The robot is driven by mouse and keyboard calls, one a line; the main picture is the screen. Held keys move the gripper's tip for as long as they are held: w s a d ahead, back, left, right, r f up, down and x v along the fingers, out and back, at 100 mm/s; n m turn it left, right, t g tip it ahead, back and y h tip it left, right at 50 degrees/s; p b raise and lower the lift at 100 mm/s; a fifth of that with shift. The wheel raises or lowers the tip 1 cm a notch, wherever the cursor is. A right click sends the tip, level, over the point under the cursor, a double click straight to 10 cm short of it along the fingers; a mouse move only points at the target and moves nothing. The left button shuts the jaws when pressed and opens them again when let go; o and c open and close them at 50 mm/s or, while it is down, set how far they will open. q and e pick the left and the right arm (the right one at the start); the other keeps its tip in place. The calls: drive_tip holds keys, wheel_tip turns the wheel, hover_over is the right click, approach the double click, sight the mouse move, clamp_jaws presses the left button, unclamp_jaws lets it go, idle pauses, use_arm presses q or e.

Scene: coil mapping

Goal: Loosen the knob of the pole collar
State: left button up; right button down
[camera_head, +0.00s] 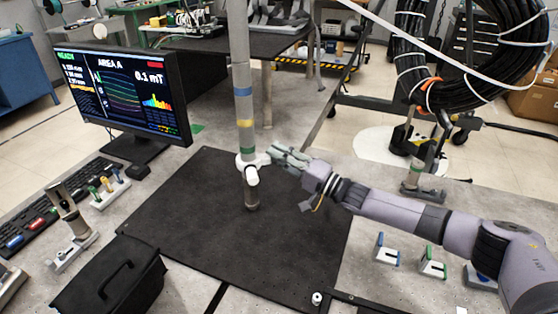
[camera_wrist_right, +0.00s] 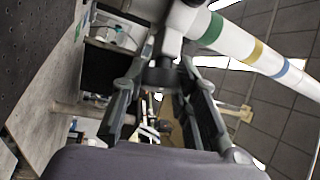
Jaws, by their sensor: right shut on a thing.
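The pole (camera_head: 242,80) stands upright on the dark mat (camera_head: 180,200), with blue, yellow and green bands. The white pole collar (camera_head: 251,162) sits around it just below the green band. My right gripper (camera_head: 274,155) reaches in from the right at collar height and is shut on the knob. In the right wrist view the dark knob (camera_wrist_right: 161,76) lies between the two fingers, below the white collar (camera_wrist_right: 180,18). The fingers mostly hide the knob in the head view. My left gripper is not in view.
A monitor (camera_head: 125,90) and keyboard (camera_head: 50,205) stand at left. A black case (camera_head: 110,280) lies at front left. Small blue and green brackets (camera_head: 432,263) stand below my right arm. A large black cable coil (camera_head: 475,60) hangs at back right.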

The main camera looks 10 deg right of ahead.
drive_tip(key=shift+f, duration=0.1)
drive_tip(key=c, duration=1.2)
unclamp_jaws()
drive_tip(key=shift+c, duration=0.2)
drive_tip(key=v, duration=1.2)
